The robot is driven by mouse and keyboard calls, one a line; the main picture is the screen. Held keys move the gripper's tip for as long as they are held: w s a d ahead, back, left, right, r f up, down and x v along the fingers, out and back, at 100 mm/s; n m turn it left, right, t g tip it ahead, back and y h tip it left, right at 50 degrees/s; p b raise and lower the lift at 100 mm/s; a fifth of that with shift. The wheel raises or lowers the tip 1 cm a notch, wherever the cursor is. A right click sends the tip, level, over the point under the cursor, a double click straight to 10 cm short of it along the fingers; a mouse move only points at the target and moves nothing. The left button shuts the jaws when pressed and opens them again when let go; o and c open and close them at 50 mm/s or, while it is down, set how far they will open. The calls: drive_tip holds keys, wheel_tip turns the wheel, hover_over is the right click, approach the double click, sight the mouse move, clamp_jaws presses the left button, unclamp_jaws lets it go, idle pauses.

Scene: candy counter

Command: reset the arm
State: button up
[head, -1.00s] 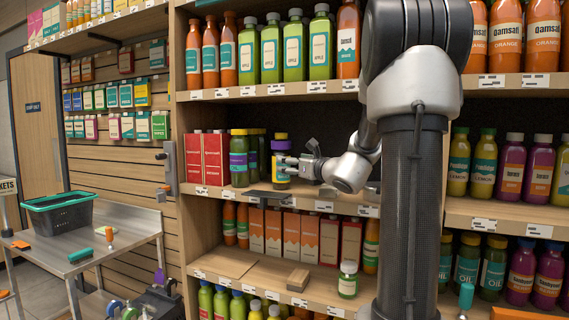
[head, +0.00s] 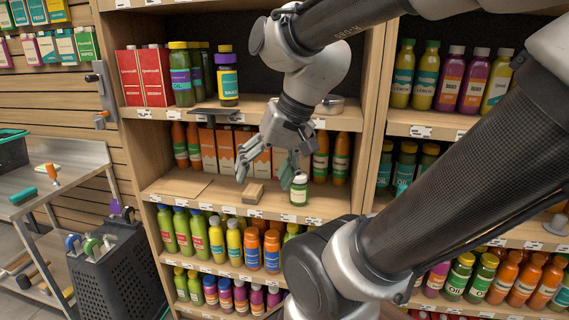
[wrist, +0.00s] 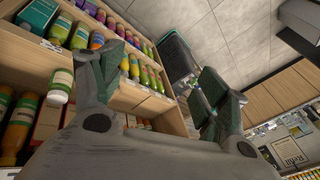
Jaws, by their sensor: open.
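My gripper (head: 268,170) is open and empty in the head view, its fingers pointing down in front of the middle shelf. In the wrist view its two fingers (wrist: 165,95) stand wide apart with nothing between them. A small green jar with a white cap (head: 298,190) stands on the shelf just right of the fingertips; whether they touch cannot be told.
Shelf boards (head: 175,187) and a divider surround the gripper closely. Red boxes (head: 143,77) and green bottles stand upper left. A steel table (head: 75,160) with a dark basket (head: 12,150) is at left. A dark crate (head: 115,270) stands on the floor.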

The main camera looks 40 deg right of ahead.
drive_tip(key=d+n+h, duration=0.1)
drive_tip(key=s+d+n, duration=0.1)
drive_tip(key=n, duration=0.1)
drive_tip(key=d+r+n+h, duration=0.1)
drive_tip(key=d, duration=0.1)
drive_tip(key=shift+s+h, duration=0.3)
drive_tip(key=shift+s, duration=0.05)
idle(0.7)
